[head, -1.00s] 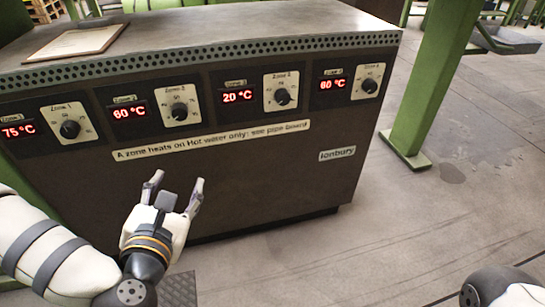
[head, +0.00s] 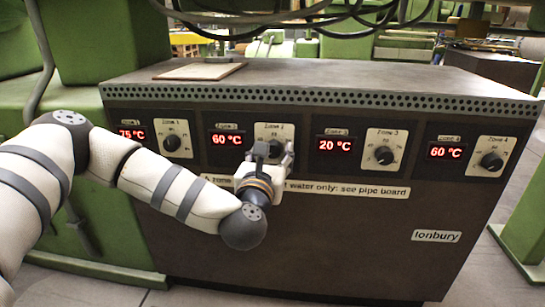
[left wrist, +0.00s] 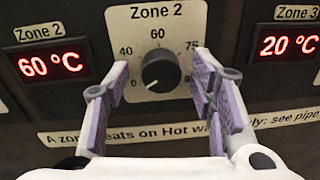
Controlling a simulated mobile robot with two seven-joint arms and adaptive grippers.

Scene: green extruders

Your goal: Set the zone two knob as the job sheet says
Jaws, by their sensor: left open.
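The zone two knob (left wrist: 161,72) is black and round, on a cream plate marked "Zone 2" with 40, 60 and 75 around it. In the left wrist view its pale pointer mark is at the lower left. The zone two display (head: 226,139) reads 60 °C in red. My left gripper (left wrist: 159,92) is open. Its two fingers stand either side of the knob in the wrist view, with gaps to it; I cannot tell their depth. In the head view the left gripper (head: 271,155) hides most of that knob. A clipboard-like sheet (head: 198,71) lies on the cabinet top, its writing unreadable.
The zone one knob (head: 172,143) is left of my gripper; the zone three knob (head: 384,155) and zone four knob (head: 491,161) are to its right. A label strip (head: 350,190) runs below the knobs. Cables (head: 300,18) hang above the cabinet.

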